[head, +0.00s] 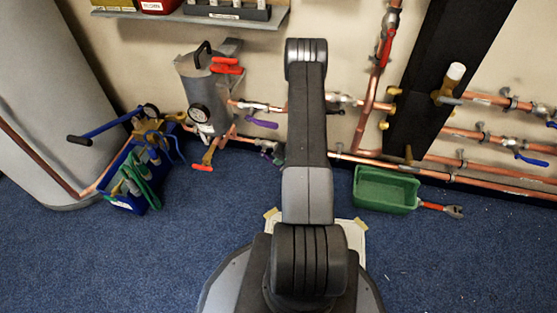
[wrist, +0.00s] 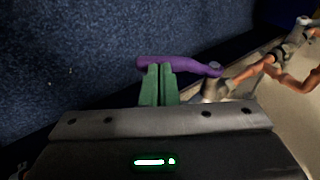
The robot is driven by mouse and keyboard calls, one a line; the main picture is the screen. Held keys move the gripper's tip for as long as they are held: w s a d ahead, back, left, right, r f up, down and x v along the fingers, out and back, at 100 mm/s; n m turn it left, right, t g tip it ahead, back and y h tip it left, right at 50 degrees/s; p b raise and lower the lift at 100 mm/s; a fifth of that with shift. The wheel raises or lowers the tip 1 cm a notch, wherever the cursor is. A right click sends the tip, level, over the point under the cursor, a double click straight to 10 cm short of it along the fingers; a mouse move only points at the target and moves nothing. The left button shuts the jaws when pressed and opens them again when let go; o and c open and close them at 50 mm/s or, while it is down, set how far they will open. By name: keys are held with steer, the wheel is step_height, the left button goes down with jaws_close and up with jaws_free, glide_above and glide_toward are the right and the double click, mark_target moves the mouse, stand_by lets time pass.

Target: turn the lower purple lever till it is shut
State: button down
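The lower purple lever (wrist: 190,67) lies across the middle of the wrist view, its right end joined to a grey metal valve (wrist: 214,88) on a copper pipe. My gripper (wrist: 159,66) has its two green fingers close together, with nothing seen between them. The fingertips overlap the lever near its free left end; whether they touch it I cannot tell. In the head view the lower purple lever (head: 278,159) shows only in part beside my arm, which hides my gripper. The upper purple lever (head: 262,123) is on the pipe above it.
Left are a grey canister (head: 202,95) with a gauge and a blue tool caddy (head: 130,185). Right, a green bin (head: 385,190) and a red-handled tool (head: 440,208) lie near the low pipes. A black column (head: 437,75) stands behind. The blue floor in front is mostly clear.

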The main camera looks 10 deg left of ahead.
steer(key=shift+a+f+p, duration=0.2)
steer(key=shift+f+p, duration=0.15)
steer(key=shift+f, duration=0.7)
steer(key=shift+s+b+x, duration=0.25)
steer(key=shift+b+x, duration=0.1)
steer(key=shift+x, duration=0.85)
steer(key=shift+a+f+y+b, duration=0.15)
steer(key=shift+f+y+b, duration=0.15)
steer(key=shift+f+y, duration=0.45)
steer(key=shift+a+f+b, duration=0.15)
steer(key=shift+a+b, duration=0.25)
steer(key=shift+a, duration=0.4)
steer(key=s+d+p, duration=0.3)
steer(key=d, duration=1)
steer(key=shift+d, duration=0.3)
